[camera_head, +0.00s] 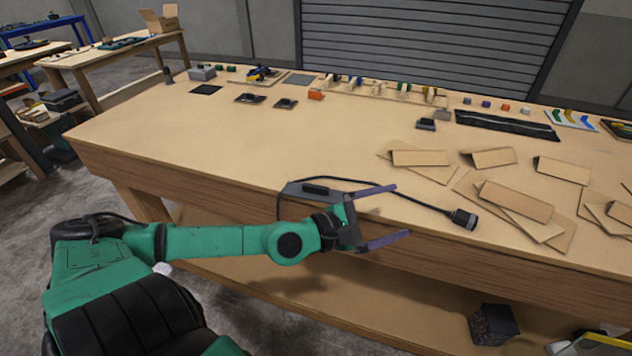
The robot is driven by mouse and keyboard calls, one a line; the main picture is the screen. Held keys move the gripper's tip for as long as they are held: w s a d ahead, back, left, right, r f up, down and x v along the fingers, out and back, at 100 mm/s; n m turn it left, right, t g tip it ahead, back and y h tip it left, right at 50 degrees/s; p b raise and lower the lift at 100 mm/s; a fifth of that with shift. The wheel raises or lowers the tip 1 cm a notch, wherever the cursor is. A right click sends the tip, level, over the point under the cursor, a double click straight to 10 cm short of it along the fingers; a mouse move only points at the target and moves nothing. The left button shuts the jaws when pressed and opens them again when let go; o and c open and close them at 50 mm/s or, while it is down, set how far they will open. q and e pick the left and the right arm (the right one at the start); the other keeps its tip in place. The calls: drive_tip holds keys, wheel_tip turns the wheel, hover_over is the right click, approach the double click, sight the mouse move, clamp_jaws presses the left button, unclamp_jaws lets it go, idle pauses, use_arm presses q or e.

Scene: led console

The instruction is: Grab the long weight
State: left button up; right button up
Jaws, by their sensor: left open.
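My left gripper (402,210) reaches in from the left at the workbench's front edge. Its two purple fingers are spread apart with nothing between them. No object can be surely told as the long weight. A long black strip-like item (507,126) lies at the back right of the bench, far from the gripper. Small dark and grey blocks (426,124) sit just left of it. My right gripper does not show.
The wooden workbench (230,130) has a clear middle. A black cable with a plug (464,219) lies by the gripper, beside a dark flat device (300,188). Cardboard pieces (515,200) cover the right side. A dark cube (493,324) is on the lower shelf.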

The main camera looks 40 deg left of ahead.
use_arm(q)
drive_tip(key=s+a+f+n+t+y, duration=0.2)
drive_tip(key=a+n+y, duration=0.35)
drive_tip(key=n, duration=0.25)
drive_tip(key=n+g+y+p, duration=0.2)
drive_tip(key=n+y, duration=0.6)
drive_tip(key=n, duration=0.2)
approach(315, 190)
drive_tip(key=b+x, duration=0.1)
drive_tip(key=x, duration=0.7)
drive_tip(key=shift+w+a, duration=0.1)
drive_tip(key=x, duration=0.5)
drive_tip(key=shift+w, duration=0.35)
drive_tip(key=shift+s+r, duration=0.1)
drive_tip(key=c, duration=0.7)
drive_tip(key=shift+t, duration=0.3)
clamp_jaws()
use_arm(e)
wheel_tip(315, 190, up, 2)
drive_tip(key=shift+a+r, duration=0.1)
use_arm(q)
drive_tip(key=shift+r, duration=0.15)
